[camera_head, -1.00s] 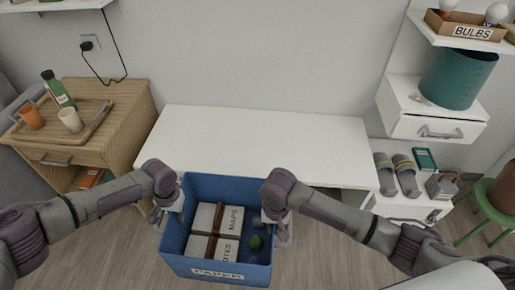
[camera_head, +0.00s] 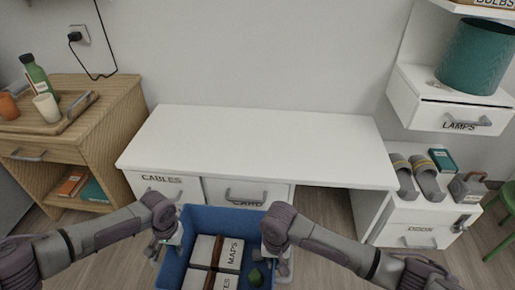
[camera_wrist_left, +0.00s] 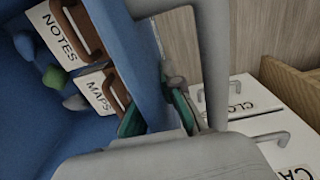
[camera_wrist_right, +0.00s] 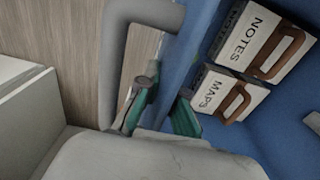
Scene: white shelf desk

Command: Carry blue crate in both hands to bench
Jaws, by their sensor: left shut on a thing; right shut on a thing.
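The blue crate (camera_head: 197,218) is at the bottom middle of the head view, in front of the white bench (camera_head: 260,140), with its near side cut off. It holds two white boxes with brown handles, one marked MAPS (camera_head: 229,254), the other NOTES (camera_wrist_left: 60,35), and a small green thing (camera_head: 255,276). My left gripper (camera_head: 165,240) is shut on the crate's left wall. My right gripper (camera_head: 277,245) is shut on its right wall. The wrist views show green-padded fingers on either side of the left wall (camera_wrist_left: 150,110) and right wall (camera_wrist_right: 170,100).
The bench top is bare. Drawers, one marked CABLES (camera_head: 160,185), sit under its left part. A wooden cabinet (camera_head: 110,115) with a tray (camera_head: 78,108) stands left. Slippers (camera_head: 428,183) lie on a low unit at right, below a LAMPS drawer (camera_head: 450,112).

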